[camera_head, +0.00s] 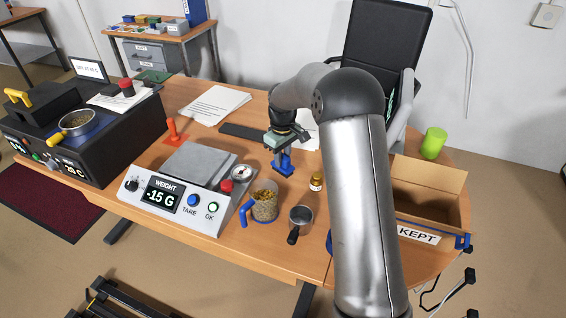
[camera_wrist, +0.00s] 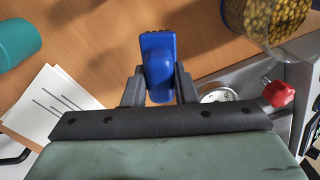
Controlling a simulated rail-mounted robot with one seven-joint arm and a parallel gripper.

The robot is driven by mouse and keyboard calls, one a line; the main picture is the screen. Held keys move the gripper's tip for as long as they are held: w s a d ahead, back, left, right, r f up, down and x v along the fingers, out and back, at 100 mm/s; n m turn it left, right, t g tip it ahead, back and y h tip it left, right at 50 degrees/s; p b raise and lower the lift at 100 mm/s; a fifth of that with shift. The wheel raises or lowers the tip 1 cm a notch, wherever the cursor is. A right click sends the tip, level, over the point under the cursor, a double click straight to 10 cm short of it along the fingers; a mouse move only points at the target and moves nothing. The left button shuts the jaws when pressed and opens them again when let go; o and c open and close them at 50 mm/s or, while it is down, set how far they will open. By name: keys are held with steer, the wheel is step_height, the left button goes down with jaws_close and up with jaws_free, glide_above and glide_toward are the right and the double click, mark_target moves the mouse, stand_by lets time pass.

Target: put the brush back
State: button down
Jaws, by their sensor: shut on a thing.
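My gripper (camera_head: 283,152) is over the middle of the table, pointing down, right of the scale. In the wrist view the blue piece (camera_wrist: 158,62) sits between the two dark fingers (camera_wrist: 159,88), with a rounded part towards the camera and a flat block beyond. I cannot tell whether it touches the table. No holder for it is clearly seen. A red-orange upright piece (camera_head: 173,131) stands left of the scale, apart from my gripper.
The scale (camera_head: 185,185) reads -15 G. An open box (camera_head: 430,195) is at right, partly behind my arm. Papers (camera_head: 214,104) lie behind.

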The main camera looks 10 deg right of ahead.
mark_target(283, 164)
steer(key=shift+w+d+f, duration=0.1)
steer(key=shift+w+f, duration=0.25)
steer(key=shift+f, duration=0.1)
steer(key=shift+w+f, duration=0.1)
steer(key=shift+f, duration=1.5)
steer(key=shift+f, duration=0.2)
steer(key=c, duration=1.2)
jaws_free()
steer(key=shift+o, duration=0.2)
steer(key=shift+r, duration=0.1)
